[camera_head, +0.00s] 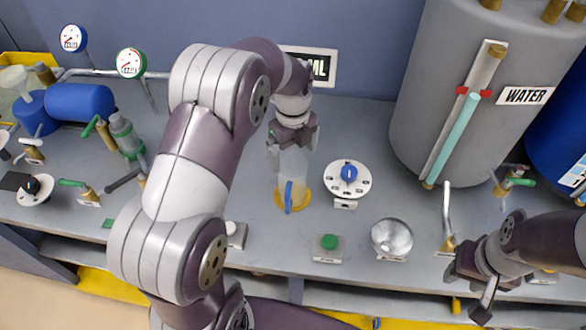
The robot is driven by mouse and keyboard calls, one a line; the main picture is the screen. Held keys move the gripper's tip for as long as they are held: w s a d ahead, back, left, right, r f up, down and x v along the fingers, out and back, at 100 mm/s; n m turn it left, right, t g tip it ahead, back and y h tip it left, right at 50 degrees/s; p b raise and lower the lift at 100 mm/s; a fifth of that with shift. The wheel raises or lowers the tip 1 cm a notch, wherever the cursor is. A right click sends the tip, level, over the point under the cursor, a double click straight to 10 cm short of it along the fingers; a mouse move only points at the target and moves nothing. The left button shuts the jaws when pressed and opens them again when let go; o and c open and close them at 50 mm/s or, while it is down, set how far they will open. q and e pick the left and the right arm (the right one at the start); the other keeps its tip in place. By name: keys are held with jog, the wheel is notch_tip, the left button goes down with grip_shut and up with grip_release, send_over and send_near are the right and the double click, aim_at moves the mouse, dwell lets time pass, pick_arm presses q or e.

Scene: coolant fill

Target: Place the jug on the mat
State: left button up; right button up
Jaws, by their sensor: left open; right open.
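The jug (292,167) is clear with a blue handle on its near side. It stands upright on the round yellow mat (304,199), whose rim shows around the jug's base. My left gripper (292,146) is open just above the jug, with its fingers around or beside the jug's top. I cannot tell whether they touch it. My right gripper (470,285) is open and empty at the bench's front edge, at the lower right.
A blue-knobbed dial (348,178), a green button box (329,245) and a metal funnel (391,238) stand right of the mat. The grey WATER tank (440,90) stands behind at right. Blue drums (80,103) and valves crowd the left. My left arm hides part of the bench.

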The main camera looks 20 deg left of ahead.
pick_arm(q)
jog(key=shift+r, duration=0.6)
jog(key=shift+s+r, duration=0.1)
jog(key=shift+r, duration=0.2)
jog(key=s+d+n, duration=0.1)
jog(key=s+n, duration=0.7)
jog(key=n, duration=0.4)
jog(key=s+d+n+t, duration=0.1)
jog(key=s+d+n, duration=0.1)
jog(key=s+n, duration=0.6)
jog(key=f+n, duration=0.1)
jog(key=n, duration=0.2)
jog(key=shift+d+n, duration=0.3)
jog(key=shift+n, duration=0.1)
